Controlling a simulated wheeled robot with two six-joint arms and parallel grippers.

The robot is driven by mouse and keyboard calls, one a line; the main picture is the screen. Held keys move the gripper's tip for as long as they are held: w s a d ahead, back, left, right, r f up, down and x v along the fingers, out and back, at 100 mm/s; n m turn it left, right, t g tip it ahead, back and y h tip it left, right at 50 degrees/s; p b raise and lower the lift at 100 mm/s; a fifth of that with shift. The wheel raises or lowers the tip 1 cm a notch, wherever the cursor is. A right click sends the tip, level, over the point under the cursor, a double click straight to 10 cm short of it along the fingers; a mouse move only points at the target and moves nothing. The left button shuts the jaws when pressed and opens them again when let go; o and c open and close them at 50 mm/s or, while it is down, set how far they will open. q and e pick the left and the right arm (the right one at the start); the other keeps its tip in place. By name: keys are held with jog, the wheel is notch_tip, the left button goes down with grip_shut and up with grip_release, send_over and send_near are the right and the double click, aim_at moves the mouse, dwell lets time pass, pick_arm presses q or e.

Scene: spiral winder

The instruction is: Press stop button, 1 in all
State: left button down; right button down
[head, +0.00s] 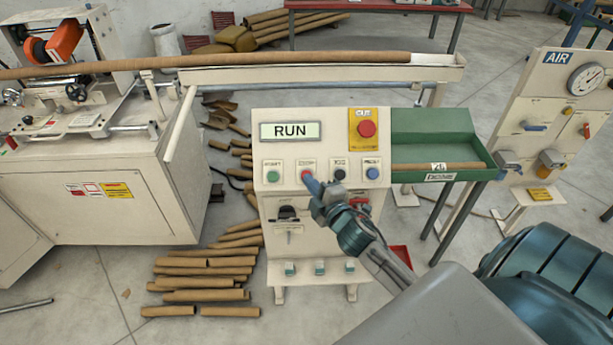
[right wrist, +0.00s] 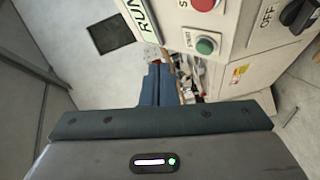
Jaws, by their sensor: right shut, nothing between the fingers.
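The control panel (head: 320,215) stands in the middle of the head view, with its display (head: 290,130) reading RUN. The red stop button (head: 306,174) sits in the row under the display, between the green start button (head: 273,176) and a black knob (head: 340,174). My right gripper (head: 312,184) is shut and empty, its tip just below the stop button in the picture. In the right wrist view the shut fingers (right wrist: 157,84) appear apart from the red button (right wrist: 205,3) and the green button (right wrist: 205,45). My left gripper is out of view.
A red emergency button (head: 367,129) on a yellow plate is at the panel's upper right, above a blue button (head: 372,173). A green tray (head: 440,125) stands right of the panel. Cardboard tubes (head: 205,275) lie on the floor to the left.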

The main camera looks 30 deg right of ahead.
aim_at(303, 172)
jog(key=w+d+f+b, duration=0.3)
jog(key=w+f, duration=0.2)
jog(key=shift+w+d+f+b, duration=0.2)
jog(key=shift+w+b, duration=0.05)
jog(key=shift+b, duration=0.05)
jog(key=shift+w+f, duration=0.1)
dwell(2.0)
jog(key=shift+w+d+f, duration=0.15)
jog(key=shift+w, duration=0.05)
jog(key=shift+w+d+f, duration=0.15)
jog(key=shift+w+f, duration=0.1)
jog(key=shift+f, duration=0.05)
dwell(0.9)
jog(key=shift+s+r, duration=0.1)
jog(key=shift+s+a+r, duration=0.3)
jog(key=shift+s+r, duration=0.1)
jog(key=shift+s, duration=0.05)
dwell(0.3)
